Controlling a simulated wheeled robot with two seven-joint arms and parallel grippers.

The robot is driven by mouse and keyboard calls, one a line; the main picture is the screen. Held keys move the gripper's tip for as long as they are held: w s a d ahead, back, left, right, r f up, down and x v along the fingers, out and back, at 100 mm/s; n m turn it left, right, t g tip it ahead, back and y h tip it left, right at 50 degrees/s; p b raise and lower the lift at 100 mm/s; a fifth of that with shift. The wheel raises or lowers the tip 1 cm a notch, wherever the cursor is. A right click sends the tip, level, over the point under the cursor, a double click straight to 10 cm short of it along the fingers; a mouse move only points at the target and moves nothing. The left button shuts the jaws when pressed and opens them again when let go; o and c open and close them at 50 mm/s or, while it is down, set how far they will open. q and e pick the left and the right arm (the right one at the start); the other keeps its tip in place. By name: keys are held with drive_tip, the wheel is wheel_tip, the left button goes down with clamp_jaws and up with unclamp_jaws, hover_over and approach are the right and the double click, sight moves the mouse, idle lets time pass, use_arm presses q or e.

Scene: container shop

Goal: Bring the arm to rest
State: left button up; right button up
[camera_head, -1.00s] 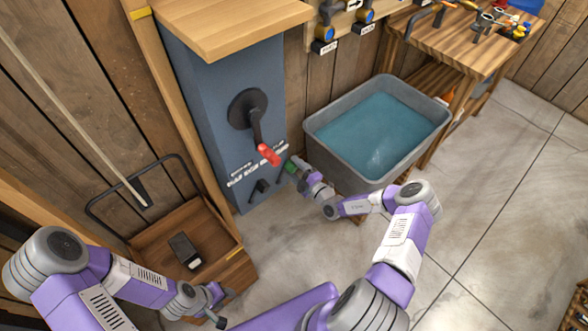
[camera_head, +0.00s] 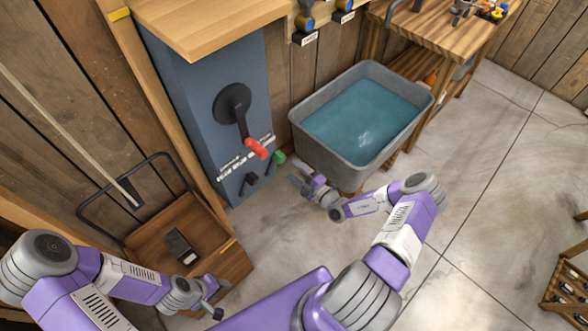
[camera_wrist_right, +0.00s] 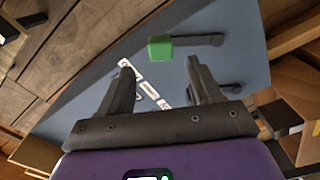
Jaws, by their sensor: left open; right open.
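My right gripper (camera_head: 300,183) is open and empty in the head view, in front of the blue-grey cabinet and left of the water tub. In the right wrist view its two dark fingers (camera_wrist_right: 160,85) stand apart, with the cabinet panel beyond. A green-ended lever (camera_head: 278,158) on the cabinet is just beyond that gripper, apart from it; its green end (camera_wrist_right: 160,48) shows in the wrist view. My left gripper (camera_head: 213,298) is open at the lower left, beside the wooden box.
The cabinet (camera_head: 190,110) carries a black crank with a red handle (camera_head: 256,148). A grey tub (camera_head: 345,178) of blue water stands right of it. A wooden box (camera_head: 150,248) holds a dark object (camera_head: 178,243). A workbench (camera_head: 430,35) is at the back.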

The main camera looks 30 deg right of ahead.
idle(0.3)
drive_tip(key=s+a+f+n+g+y, duration=0.1)
drive_tip(key=s+a+n+g+y, duration=0.4)
drive_tip(key=a+n, duration=0.55)
drive_tip(key=s+a+f+n+g+y, duration=0.1)
drive_tip(key=s+a+n+g+y, duration=0.3)
drive_tip(key=s+a+n+g, duration=0.45)
drive_tip(key=s+f+n+g+h, duration=0.1)
drive_tip(key=s+n+h, duration=0.3)
drive_tip(key=n, duration=1.3)
drive_tip(key=s+a+f+n+g+h, duration=0.1)
drive_tip(key=s+n+h, duration=0.4)
drive_tip(key=n, duration=1.2)
drive_tip(key=shift+a+g, duration=0.25)
drive_tip(key=shift+g, duration=0.4)
drive_tip(key=shift+f, duration=0.1)
